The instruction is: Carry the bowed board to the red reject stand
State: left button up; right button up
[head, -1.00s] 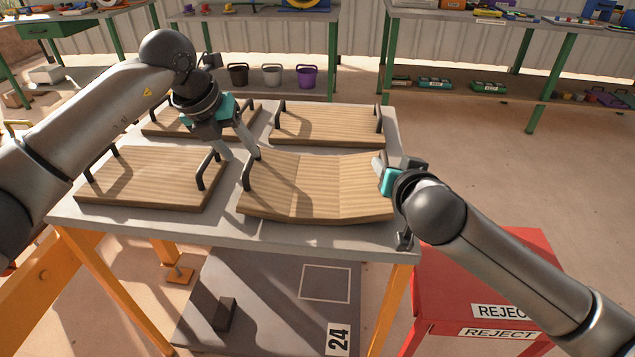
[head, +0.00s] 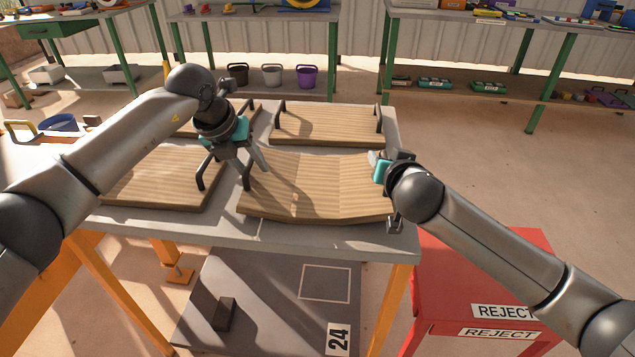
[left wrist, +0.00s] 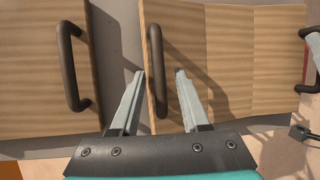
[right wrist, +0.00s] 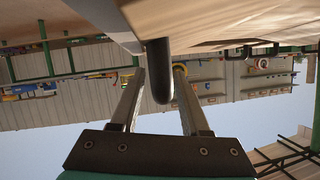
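The bowed board (head: 315,185) lies on the grey table at the near right, sagging in the middle, with a dark handle at each end. My left gripper (head: 255,165) is above its left handle. In the left wrist view that handle (left wrist: 157,70) lies between the open fingertips (left wrist: 158,75), apart from both. My right gripper (head: 380,165) is at the board's right end. In the right wrist view the right handle (right wrist: 160,75) runs between the open fingers (right wrist: 160,72). The red reject stand (head: 430,290) is on the floor at the lower right, partly hidden by my right arm.
A straight board (head: 150,180) lies close to the left of the bowed one, its handle near my left gripper. Other boards lie behind, one (head: 325,125) at the back right. The grey table (head: 290,237) has a narrow bare front edge. Green-legged benches stand farther back.

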pick_arm(q)
grip_shut()
pick_arm(e)
grip_shut()
pick_arm(q)
jog(key=shift+d+r, duration=0.1)
pick_arm(e)
jog(key=shift+a, duration=0.1)
